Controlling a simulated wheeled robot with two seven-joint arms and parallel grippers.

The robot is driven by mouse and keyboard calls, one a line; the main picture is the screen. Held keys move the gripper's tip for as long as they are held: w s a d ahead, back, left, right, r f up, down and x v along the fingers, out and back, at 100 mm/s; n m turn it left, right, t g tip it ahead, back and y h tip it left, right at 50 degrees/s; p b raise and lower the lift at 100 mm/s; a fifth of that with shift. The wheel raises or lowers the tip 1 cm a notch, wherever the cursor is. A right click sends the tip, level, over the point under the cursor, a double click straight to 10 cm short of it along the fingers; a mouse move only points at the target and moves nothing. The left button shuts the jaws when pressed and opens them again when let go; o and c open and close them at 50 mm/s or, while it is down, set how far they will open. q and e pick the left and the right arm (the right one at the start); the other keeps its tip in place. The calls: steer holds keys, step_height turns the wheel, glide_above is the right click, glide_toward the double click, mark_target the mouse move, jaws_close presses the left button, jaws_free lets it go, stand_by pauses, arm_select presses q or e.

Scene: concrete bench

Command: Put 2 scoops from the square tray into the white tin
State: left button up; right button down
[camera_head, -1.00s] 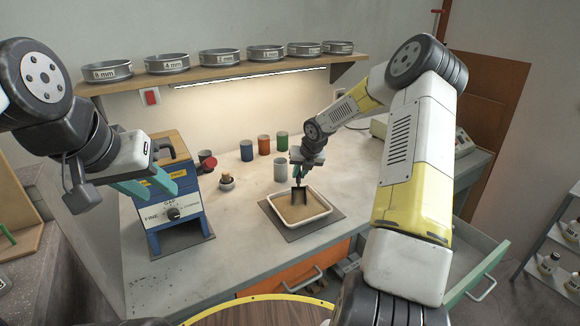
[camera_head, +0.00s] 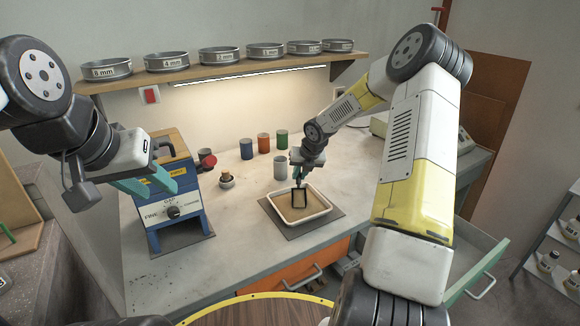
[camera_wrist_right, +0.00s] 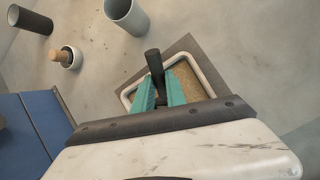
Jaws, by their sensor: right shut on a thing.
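The square tray (camera_head: 328,209) is white-rimmed and holds tan granular material. My right gripper (camera_head: 298,181) is above it, shut on a black scoop (camera_head: 300,197). The scoop's head is at the material in the tray; whether it carries any I cannot tell. In the right wrist view the scoop's dark handle (camera_wrist_right: 153,62) stands between the teal fingers (camera_wrist_right: 165,91). The white tin (camera_head: 280,168), pale and open-topped, stands behind the tray; it also shows in the wrist view (camera_wrist_right: 127,17). My left gripper (camera_head: 148,186) is open and empty in front of the blue machine.
Blue (camera_head: 246,149), orange (camera_head: 264,143) and green (camera_head: 282,140) tins stand behind the white tin. A small bowl with a wooden-handled tool (camera_head: 227,181) is left of it. The blue machine (camera_head: 173,210) stands at left. Bench right of the tray is clear.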

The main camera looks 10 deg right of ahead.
mark_target(300, 180)
steer(key=shift+s+a, duration=0.1)
steer(key=shift+s, duration=0.45)
steer(key=shift+w+d, duration=0.15)
steer(key=shift+w, duration=0.6)
steer(key=shift+w+d, duration=0.15)
steer(key=shift+w, duration=0.6)
stand_by(0.4)
steer(key=shift+s+a, duration=0.15)
steer(key=shift+s, duration=0.6)
steer(key=shift+s+a, duration=0.15)
steer(key=shift+s, duration=0.6)
stand_by(0.3)
steer(key=shift+r, duration=0.1)
steer(key=shift+w+d+r+g, duration=0.1)
steer(key=shift+r+g, duration=0.15)
steer(key=shift+g, duration=0.05)
steer(key=shift+r+g, duration=1.2)
steer(key=shift+g, duration=0.1)
steer(key=shift+w+a+v, duration=0.15)
steer(key=shift+v, duration=0.75)
steer(key=shift+w+a+v, duration=0.1)
steer(key=shift+w+v, duration=0.1)
steer(key=shift+v, duration=0.7)
steer(key=shift+w+a+v, duration=0.15)
steer(key=shift+v, duration=0.75)
steer(key=shift+s+r, duration=0.1)
steer(key=shift+r, duration=0.1)
